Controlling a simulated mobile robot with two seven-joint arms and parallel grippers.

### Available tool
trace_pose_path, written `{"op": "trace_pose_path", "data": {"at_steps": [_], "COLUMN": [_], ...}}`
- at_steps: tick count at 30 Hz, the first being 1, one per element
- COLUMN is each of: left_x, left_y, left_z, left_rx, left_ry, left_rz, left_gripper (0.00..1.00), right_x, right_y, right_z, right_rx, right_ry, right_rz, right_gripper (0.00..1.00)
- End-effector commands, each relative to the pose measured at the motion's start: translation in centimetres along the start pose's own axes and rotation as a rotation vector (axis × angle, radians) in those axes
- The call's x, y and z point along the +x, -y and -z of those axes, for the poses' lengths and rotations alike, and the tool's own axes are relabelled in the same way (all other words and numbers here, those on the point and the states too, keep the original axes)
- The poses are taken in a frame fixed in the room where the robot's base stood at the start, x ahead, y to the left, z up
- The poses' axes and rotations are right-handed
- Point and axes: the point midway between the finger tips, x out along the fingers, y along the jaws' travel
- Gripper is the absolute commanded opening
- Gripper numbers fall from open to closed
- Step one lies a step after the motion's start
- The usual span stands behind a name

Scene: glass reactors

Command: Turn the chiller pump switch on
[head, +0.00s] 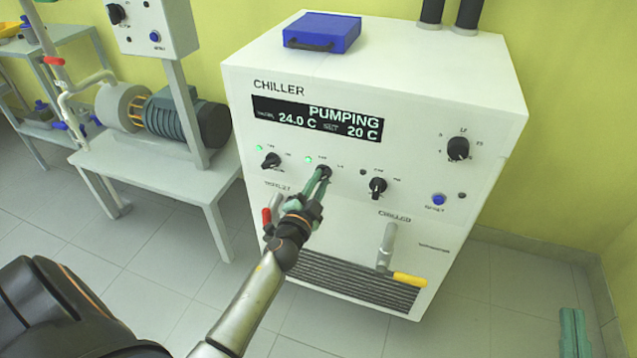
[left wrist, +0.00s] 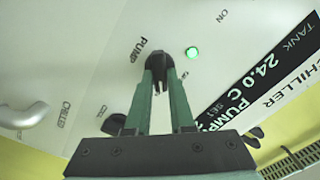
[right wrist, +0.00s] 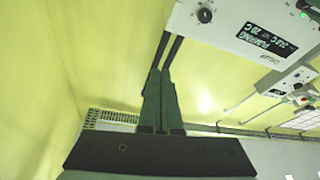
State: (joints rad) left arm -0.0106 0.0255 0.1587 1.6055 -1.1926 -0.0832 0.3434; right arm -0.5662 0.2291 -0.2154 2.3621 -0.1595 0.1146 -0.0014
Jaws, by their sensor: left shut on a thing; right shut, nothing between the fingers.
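The white chiller (head: 330,60) stands ahead, its display (head: 318,119) reading PUMPING, 24.0 C and 20 C. The black pump switch (head: 325,171) is the middle knob in the row below. A green lamp (head: 308,160) beside it is lit. My left gripper (head: 320,180) is shut on this switch. In the left wrist view the fingers (left wrist: 160,78) pinch the black knob (left wrist: 158,62), near the PUMP label and the lit green lamp (left wrist: 192,52). The fingers partly hide the knob. My right gripper (head: 573,335) is shut and empty, low at the right, away from the chiller.
Another black knob (head: 271,160) is left of the switch, with a lit green lamp; one more (head: 378,186) is right, with a dark lamp. A red-handled valve (head: 267,217) and a yellow-handled valve (head: 408,279) sit below. A blue case (head: 322,32) lies on top.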

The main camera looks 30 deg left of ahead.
Motion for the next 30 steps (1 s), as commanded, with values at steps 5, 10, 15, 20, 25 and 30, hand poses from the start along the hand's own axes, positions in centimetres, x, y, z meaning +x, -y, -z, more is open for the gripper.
{"op": "trace_pose_path", "data": {"at_steps": [5, 10, 15, 20, 25, 30], "left_x": [0.0, 0.0, 0.0, 0.0, 0.0, 0.0], "left_y": [-0.1, 0.0, 0.0, 0.0, 0.0, 0.0], "left_z": [0.0, 0.1, 0.1, 0.1, 0.0, 0.0], "left_rx": [0.147, 0.19, 0.191, 0.191, 0.189, 0.188], "left_ry": [-0.001, -0.002, -0.002, -0.002, -0.001, -0.001], "left_rz": [0.001, 0.001, 0.001, 0.001, 0.001, 0.0], "left_gripper": [0.0, 0.0, 0.0, 0.31, 0.5, 0.51], "right_x": [0.3, 0.3, 0.3, 0.3, 0.3, 0.2], "right_y": [-0.3, -0.3, -0.3, -0.3, -0.3, -0.3], "right_z": [2.3, 2.8, 2.7, 2.6, 2.4, 2.4], "right_rx": [-0.017, -0.023, -0.024, -0.025, -0.024, -0.024], "right_ry": [-0.081, -0.1, -0.099, -0.095, -0.089, -0.086], "right_rz": [-0.001, 0.001, 0.002, 0.002, 0.002, 0.002], "right_gripper": [0.0, 0.0, 0.0, 0.0, 0.0, 0.0]}}
